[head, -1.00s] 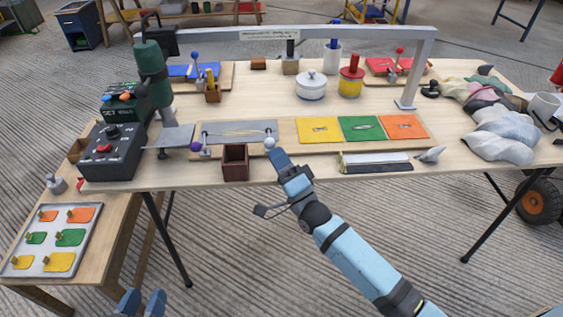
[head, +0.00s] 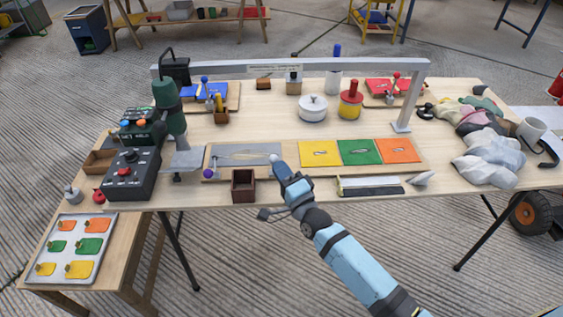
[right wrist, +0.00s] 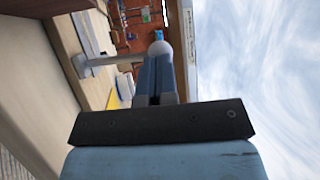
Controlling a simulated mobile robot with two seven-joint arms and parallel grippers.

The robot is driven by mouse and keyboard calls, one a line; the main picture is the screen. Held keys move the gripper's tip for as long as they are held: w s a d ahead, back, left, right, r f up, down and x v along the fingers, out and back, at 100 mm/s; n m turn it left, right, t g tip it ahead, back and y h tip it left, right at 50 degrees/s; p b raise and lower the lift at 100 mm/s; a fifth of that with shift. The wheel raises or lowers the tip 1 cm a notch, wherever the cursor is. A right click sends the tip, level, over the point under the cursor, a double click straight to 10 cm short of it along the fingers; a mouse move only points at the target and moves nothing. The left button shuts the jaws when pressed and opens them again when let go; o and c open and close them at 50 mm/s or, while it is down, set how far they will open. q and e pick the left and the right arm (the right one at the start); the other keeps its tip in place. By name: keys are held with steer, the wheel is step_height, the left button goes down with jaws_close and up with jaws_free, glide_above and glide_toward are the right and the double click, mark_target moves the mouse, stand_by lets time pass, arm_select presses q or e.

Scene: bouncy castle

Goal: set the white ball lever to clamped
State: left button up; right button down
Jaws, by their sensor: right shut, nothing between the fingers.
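The white ball (head: 273,158) of the lever is at the right end of the grey plate (head: 262,149) on the table. In the right wrist view the white ball (right wrist: 160,47) sits just beyond my fingertips, with a pale rod (right wrist: 108,60) running left from near it. My right gripper (head: 280,171) is shut and empty, its tips at the ball's near side. They look touching or almost so. The clamp parts under the ball are mostly hidden. A purple ball (head: 209,173) is at the plate's left front corner. My left gripper is not in view.
A dark brown open box (head: 243,195) stands just left of my right gripper. Yellow (head: 320,153), green and orange plates lie to the right. A black control box (head: 131,174) is on the left. A grey frame (head: 405,105) spans the table behind.

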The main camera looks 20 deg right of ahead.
steer(key=shift+w+d+r+p, duration=0.1)
steer(key=shift+w+r+p, duration=0.3)
steer(key=shift+r, duration=0.2)
steer(key=w, duration=0.1)
steer(key=w+r+p, duration=0.1)
steer(key=shift+w+d, duration=0.35)
steer(key=shift+d, duration=0.05)
steer(key=shift+d+r, duration=0.1)
steer(key=shift+r, duration=0.1)
